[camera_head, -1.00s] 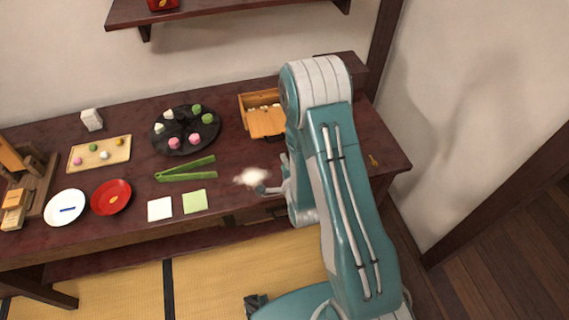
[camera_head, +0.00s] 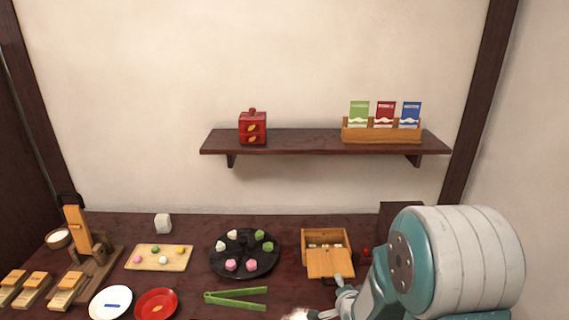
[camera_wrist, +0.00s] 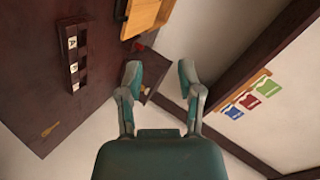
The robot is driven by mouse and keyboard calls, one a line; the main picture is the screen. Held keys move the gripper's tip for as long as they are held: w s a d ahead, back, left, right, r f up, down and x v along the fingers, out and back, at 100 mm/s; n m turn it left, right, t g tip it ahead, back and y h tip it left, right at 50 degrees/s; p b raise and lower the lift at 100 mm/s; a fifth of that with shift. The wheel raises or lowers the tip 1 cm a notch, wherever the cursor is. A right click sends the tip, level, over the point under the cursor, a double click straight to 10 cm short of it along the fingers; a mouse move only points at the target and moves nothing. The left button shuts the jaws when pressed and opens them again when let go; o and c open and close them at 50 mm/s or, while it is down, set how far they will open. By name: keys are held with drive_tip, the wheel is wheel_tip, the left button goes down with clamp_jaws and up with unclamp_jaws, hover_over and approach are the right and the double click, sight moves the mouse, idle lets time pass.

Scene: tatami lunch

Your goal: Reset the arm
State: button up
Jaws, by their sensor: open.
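My arm stands at the lower right of the head view, with its large teal and white joint in front of the table's right end. Part of my gripper (camera_head: 325,312) shows at the bottom edge of the head view, left of that joint. In the wrist view my gripper (camera_wrist: 160,80) is open, with its two teal-grey fingers apart and nothing between them. Beyond the fingers are the dark table, the pale wall and the shelf.
The dark table (camera_head: 205,228) holds a wooden box (camera_head: 328,264), a black plate (camera_head: 217,262) of sweets, green tongs (camera_head: 236,298), a red plate (camera_head: 157,304) and a white plate (camera_head: 111,303). A wall shelf (camera_head: 300,144) carries a red box (camera_head: 252,128) and packets (camera_head: 385,114).

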drive_tip(key=s+r+n+g, duration=0.2)
drive_tip(key=s+r+n, duration=0.1)
drive_tip(key=s+r, duration=0.3)
drive_tip(key=s+r+n+g, duration=0.2)
drive_tip(key=s+r+n, duration=0.2)
drive_tip(key=r, duration=0.4)
drive_tip(key=s+r+n+g, duration=0.1)
drive_tip(key=s+r+n, duration=0.2)
drive_tip(key=s, duration=0.5)
drive_tip(key=s+r+n+g, duration=0.2)
drive_tip(key=s+r+n, duration=0.1)
drive_tip(key=s, duration=0.5)
drive_tip(key=shift+s+r, duration=0.15)
drive_tip(key=shift+s, duration=0.2)
drive_tip(key=shift+d, duration=0.1)
idle(4.5)
